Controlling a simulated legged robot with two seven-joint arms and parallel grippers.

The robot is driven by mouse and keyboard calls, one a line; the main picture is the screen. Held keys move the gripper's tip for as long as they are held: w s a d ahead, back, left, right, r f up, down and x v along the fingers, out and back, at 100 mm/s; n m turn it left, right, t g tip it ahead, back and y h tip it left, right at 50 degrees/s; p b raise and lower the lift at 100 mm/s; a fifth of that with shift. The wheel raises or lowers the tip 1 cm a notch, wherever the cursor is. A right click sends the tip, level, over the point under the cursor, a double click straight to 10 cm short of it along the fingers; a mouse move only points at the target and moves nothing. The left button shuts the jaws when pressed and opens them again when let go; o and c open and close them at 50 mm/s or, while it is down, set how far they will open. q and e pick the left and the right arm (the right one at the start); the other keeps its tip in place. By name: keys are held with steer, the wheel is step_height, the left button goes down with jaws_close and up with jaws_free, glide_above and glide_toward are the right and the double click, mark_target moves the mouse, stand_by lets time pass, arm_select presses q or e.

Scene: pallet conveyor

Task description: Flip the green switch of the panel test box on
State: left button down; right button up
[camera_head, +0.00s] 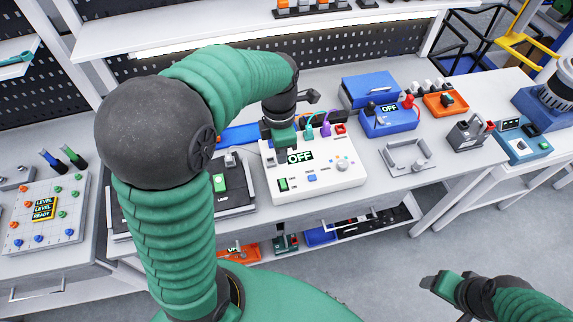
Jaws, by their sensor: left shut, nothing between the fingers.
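The panel test box, a white box (325,182), stands on the bench in the middle of the view. Its small display (300,157) reads OFF. A green switch (283,184) sits at its front left corner, with a blue button and a round knob to the right. My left gripper (283,138) is shut and empty over the back left part of the box, behind the green switch and apart from it. My arm hides part of the bench to the left. My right gripper (432,284) is at the lower right, away from the bench, and its jaw opening is unclear.
A dark panel (236,199) with another green switch lies left of the box. A blue box (388,122) with an OFF display, a grey bracket (407,158) and an orange tray (445,104) are to the right.

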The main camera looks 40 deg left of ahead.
arm_select(q)
steer(key=g+p, duration=0.1)
steer(key=p, duration=0.1)
glide_above(284, 186)
steer(key=shift+h, duration=0.4)
steer(key=f, duration=0.7)
steer(key=shift+w+f, duration=0.15)
steer(key=shift+w, duration=0.15)
steer(key=f, duration=0.5)
steer(key=shift+s+a+f, duration=0.25)
steer(key=shift+a+f, duration=0.1)
steer(key=shift+f, duration=0.05)
steer(key=shift+d, duration=0.15)
arm_select(e)
step_height(284, 186, up, 2)
steer(key=shift+a+r, duration=0.1)
steer(key=shift+a, duration=0.05)
arm_select(q)
steer(key=shift+d, duration=0.1)
